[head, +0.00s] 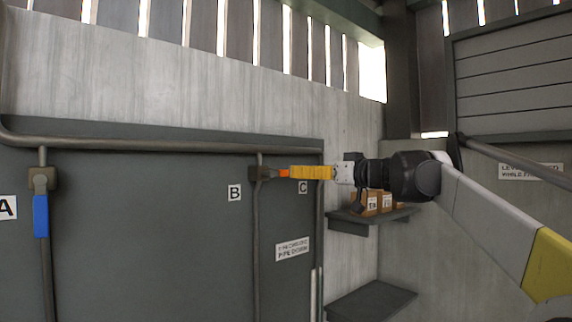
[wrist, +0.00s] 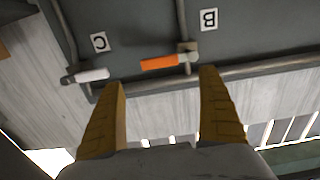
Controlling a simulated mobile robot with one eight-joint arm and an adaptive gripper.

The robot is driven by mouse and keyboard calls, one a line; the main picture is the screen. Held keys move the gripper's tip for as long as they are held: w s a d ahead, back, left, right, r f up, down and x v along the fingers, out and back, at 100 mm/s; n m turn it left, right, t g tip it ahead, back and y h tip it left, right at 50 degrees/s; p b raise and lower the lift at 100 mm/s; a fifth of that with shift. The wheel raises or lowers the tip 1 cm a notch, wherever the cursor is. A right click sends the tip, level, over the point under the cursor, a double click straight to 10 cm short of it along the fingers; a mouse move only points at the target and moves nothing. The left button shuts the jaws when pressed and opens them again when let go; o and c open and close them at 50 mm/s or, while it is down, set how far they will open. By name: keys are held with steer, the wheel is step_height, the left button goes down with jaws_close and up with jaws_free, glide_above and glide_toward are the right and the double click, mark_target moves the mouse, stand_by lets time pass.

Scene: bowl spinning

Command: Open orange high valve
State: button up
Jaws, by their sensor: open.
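The orange valve handle (head: 284,173) sticks out sideways to the right from its valve body (head: 260,173), high on the vertical pipe at label B. It lies across that pipe. In the wrist view, which is upside down, the orange handle (wrist: 160,62) lies just beyond the gap between my yellow fingers. My gripper (head: 292,172) is open and empty, level with the handle in the head view, and its fingers hide part of the handle's right end there. The wrist view shows my gripper (wrist: 164,77) with its fingers wide apart. I cannot tell whether a finger touches the handle.
A blue valve handle (head: 41,216) hangs down at the left, near label A. A white handle (wrist: 92,75) by label C shows in the wrist view. A shelf (head: 350,222) with small boxes (head: 371,203) stands behind my arm. A horizontal pipe (head: 160,145) runs above the valves.

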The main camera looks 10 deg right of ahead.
mark_target(289, 171)
steer(key=p+x, duration=0.2)
steer(key=x, duration=0.7)
steer(key=shift+f+p, duration=0.15)
steer(key=shift+p, duration=0.15)
steer(key=c, duration=1.4)
